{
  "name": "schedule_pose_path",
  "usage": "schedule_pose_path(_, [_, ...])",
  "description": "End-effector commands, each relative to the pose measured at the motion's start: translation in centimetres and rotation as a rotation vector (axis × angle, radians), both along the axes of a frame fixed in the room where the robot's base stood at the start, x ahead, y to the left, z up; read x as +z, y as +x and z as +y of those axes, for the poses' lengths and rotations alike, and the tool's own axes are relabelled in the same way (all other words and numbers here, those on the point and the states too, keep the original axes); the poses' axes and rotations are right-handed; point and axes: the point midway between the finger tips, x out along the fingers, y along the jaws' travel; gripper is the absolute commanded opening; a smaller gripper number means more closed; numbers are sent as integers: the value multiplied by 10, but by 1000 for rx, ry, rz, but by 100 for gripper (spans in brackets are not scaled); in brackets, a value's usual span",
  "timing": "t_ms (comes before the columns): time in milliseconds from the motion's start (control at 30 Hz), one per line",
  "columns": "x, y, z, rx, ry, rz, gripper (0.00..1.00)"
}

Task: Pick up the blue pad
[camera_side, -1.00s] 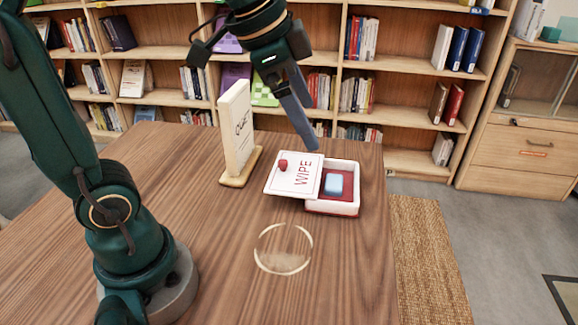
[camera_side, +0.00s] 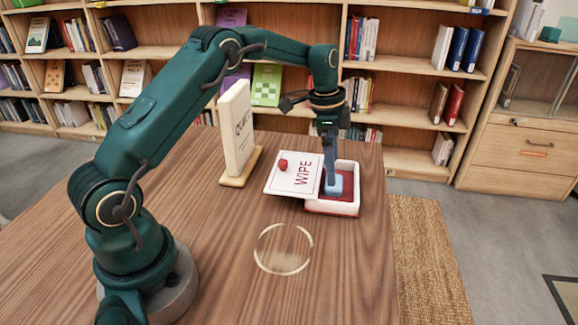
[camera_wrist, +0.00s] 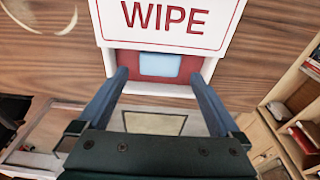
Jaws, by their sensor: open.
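The blue pad (camera_side: 334,187) lies in the red-lined white box (camera_side: 357,185) at the right of the table. It also shows as a pale blue block in the wrist view (camera_wrist: 146,64). The white WIPE lid (camera_side: 291,172), with a red knob, sits askew over the box's left side and shows in the wrist view (camera_wrist: 170,16). My gripper (camera_wrist: 160,76) points down over the box, its two fingers apart with nothing clearly between them. In the side view the fingers partly hide the pad, so I cannot tell whether they touch it.
A tall upright QUIET sign (camera_side: 237,130) on a wooden base stands left of the lid. A pale ring (camera_side: 283,248) with a faint smudge lies on the wooden table nearer the front. The table's right edge is close to the box. Bookshelves stand behind.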

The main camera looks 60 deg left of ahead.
Motion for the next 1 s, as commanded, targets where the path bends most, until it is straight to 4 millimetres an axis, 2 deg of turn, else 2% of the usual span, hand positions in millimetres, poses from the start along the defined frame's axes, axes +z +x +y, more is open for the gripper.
schedule_pose_path(100, [-16, 1, -2, 0, -1, 4, 100])
schedule_pose_path(300, [-37, 3, -5, 0, 0, 1, 100])
schedule_pose_path(633, [-41, 4, -5, 0, 1, -1, 100])
schedule_pose_path(667, [-41, 4, -5, 0, 1, -1, 92])
schedule_pose_path(700, [-41, 4, -5, 0, 1, -1, 77])
schedule_pose_path(833, [-41, 4, -5, 0, 1, -1, 27])
schedule_pose_path(867, [-41, 4, -5, 0, 1, -1, 24])
schedule_pose_path(1000, [-41, 4, -5, 0, 1, -1, 24])
